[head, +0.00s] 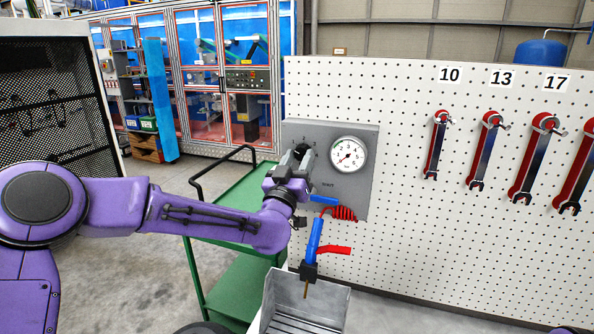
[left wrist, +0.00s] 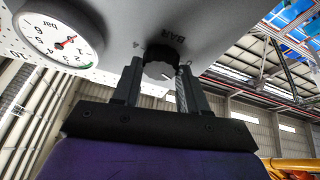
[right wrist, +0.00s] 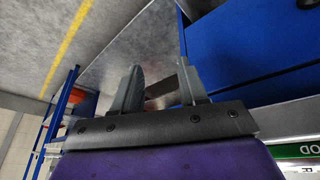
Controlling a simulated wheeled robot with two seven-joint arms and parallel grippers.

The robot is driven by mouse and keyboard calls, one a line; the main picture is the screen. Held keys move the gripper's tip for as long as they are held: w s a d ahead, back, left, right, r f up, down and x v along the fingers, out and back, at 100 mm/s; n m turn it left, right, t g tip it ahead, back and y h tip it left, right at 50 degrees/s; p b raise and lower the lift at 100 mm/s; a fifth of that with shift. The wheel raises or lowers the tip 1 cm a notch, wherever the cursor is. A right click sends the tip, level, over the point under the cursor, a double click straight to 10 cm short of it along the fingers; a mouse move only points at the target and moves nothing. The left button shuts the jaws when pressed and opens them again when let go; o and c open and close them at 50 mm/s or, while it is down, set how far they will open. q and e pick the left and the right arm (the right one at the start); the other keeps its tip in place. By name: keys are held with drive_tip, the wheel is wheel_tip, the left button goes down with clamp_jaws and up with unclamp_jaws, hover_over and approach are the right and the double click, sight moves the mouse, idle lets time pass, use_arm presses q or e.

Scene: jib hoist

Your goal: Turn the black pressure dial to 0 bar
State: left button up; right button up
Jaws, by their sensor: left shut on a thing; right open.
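The black pressure dial (left wrist: 160,62) sits on a grey panel (head: 362,128), below "BAR" lettering in the left wrist view. My left gripper (head: 297,160) is shut on the dial, one finger on each side of it (left wrist: 160,88). In the head view the gripper hides most of the dial, and its pointer setting cannot be read. A round white gauge (head: 348,154) with a red-hubbed needle is to the right of the dial; it also shows in the left wrist view (left wrist: 58,40). My right gripper (right wrist: 158,92) is open, with nothing visibly held, and is outside the head view.
A green cart (head: 228,270) is behind my left arm. Several red wrenches (head: 480,150) hang on the pegboard (head: 420,225) at right.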

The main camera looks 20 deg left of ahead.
use_arm(q)
drive_tip(key=n+y+b, duration=0.1)
drive_tip(key=n, duration=0.1)
drive_tip(key=n+y+b, duration=0.1)
drive_tip(key=n+y, duration=0.1)
drive_tip(key=n, duration=0.1)
drive_tip(key=shift+d+f+b, duration=0.2)
drive_tip(key=shift+b, duration=0.15)
drive_tip(key=shift+r+n+g+y+b, duration=0.1)
drive_tip(key=shift+n+g+y+b, duration=0.4)
drive_tip(key=shift+n, duration=0.75)
drive_tip(key=shift+r+n+g+y+b, duration=0.1)
drive_tip(key=shift+n+y+b, duration=0.15)
drive_tip(key=shift+n+y, duration=0.75)
drive_tip(key=shift+n+h, duration=0.4)
drive_tip(key=shift+n, duration=0.05)
drive_tip(key=o, duration=0.9)
drive_tip(key=shift+o, duration=0.8)
drive_tip(key=shift+w+d, duration=0.1)
drive_tip(key=shift+w, duration=0.05)
drive_tip(key=b+v, duration=0.5)
drive_tip(key=v, duration=0.5)
drive_tip(key=shift+s, duration=0.35)
